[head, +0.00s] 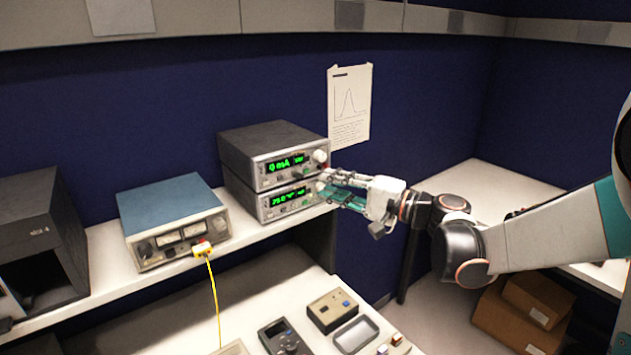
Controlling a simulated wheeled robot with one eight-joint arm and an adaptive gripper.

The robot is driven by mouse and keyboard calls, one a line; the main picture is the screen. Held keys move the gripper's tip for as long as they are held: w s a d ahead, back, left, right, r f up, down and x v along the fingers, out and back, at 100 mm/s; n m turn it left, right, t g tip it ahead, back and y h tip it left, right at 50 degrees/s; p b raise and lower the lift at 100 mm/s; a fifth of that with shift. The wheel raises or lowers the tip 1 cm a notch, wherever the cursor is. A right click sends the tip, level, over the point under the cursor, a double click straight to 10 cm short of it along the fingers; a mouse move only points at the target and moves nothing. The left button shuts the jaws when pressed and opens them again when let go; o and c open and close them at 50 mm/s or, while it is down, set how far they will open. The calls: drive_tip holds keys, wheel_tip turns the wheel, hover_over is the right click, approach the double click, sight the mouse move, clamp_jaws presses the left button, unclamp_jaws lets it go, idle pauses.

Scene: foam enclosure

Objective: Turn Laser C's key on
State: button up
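Two grey instrument boxes with green lit displays are stacked on the shelf. The upper box (275,157) shows what looks like 0 mA. The lower box (270,202) shows a number that I cannot read surely. I cannot read a "Laser C" label or make out a key on either one. My gripper (328,181) comes in from the right, with its fingertips at the right end of the two front panels, near the knobs. Whether it touches a panel, and how far apart the fingers are, is unclear. It hides part of the lower panel's right end.
A blue-topped instrument (172,213) with a yellow plug and cable (211,275) stands left on the shelf. A dark open-fronted box (38,230) is at far left. Small devices (333,310) and a tray (356,334) lie on the lower bench. Cardboard boxes (522,312) sit at lower right.

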drive_tip(key=v, duration=0.5)
drive_tip(key=shift+s+d, duration=0.15)
drive_tip(key=shift+d, duration=0.05)
